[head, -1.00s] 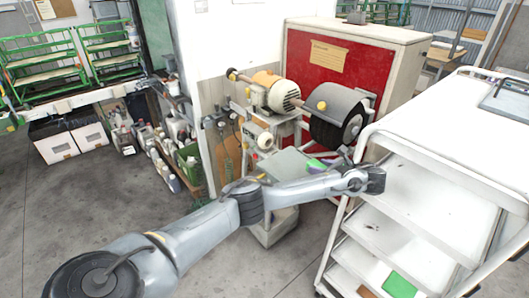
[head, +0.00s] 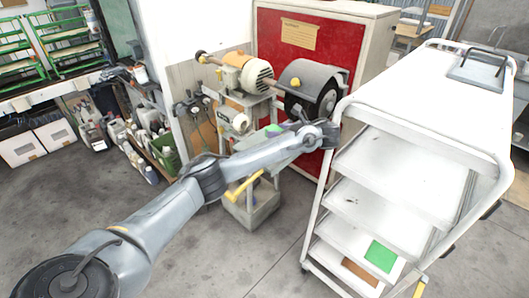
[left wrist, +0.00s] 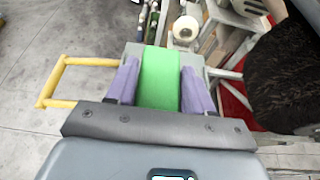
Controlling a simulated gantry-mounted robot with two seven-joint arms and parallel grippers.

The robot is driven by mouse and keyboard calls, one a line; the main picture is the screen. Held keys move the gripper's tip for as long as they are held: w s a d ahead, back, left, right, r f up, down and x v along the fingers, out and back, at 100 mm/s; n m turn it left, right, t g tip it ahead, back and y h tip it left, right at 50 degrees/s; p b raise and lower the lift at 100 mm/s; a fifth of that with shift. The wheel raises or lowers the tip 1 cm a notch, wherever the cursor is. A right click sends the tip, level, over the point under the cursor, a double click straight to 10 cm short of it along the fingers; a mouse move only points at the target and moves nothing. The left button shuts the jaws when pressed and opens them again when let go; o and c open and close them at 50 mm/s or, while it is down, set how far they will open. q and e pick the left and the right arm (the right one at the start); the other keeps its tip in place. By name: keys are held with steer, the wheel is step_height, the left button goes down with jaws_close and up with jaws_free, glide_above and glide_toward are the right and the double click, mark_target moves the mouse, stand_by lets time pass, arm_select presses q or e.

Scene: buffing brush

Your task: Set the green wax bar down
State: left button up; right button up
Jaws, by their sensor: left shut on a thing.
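The green wax bar (left wrist: 160,82) is held between the two purple fingers of my left gripper (left wrist: 158,88), seen in the left wrist view. The gripper is shut on it, with a finger on each side. In the head view a small bit of the green bar (head: 273,131) shows beside my left gripper (head: 284,128), in front of the buffing machine (head: 314,82). A grey flat surface (left wrist: 133,50) shows behind the bar; I cannot tell whether the bar touches it. My right gripper is out of view.
A yellow handle (head: 245,187) sticks out left of the grey surface. The dark buffing brush (left wrist: 288,80) is close on the right in the left wrist view. A white trolley (head: 400,128) stands at right, with a green pad (head: 380,256) and a brown pad (head: 358,272) low down.

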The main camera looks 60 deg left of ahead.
arm_select(q)
steer(key=shift+s+a+f+b, duration=0.2)
steer(key=shift+a+f+b, duration=0.05)
steer(key=shift+a+f, duration=0.3)
steer(key=shift+s+a+f+b, duration=0.2)
steer(key=shift+a+f+b, duration=0.05)
steer(key=shift+a+f, duration=0.3)
steer(key=x, duration=0.4)
steer(key=shift+s+p, duration=0.1)
steer(key=shift+p, duration=0.25)
steer(key=shift+s+a+f, duration=0.1)
steer(key=shift+a+f, duration=0.1)
steer(key=shift+a, duration=0.1)
steer(key=shift+f, duration=2)
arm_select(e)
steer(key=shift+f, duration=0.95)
arm_select(q)
steer(key=shift+f, duration=0.1)
steer(key=o, duration=1.1)
steer(key=shift+o, duration=0.2)
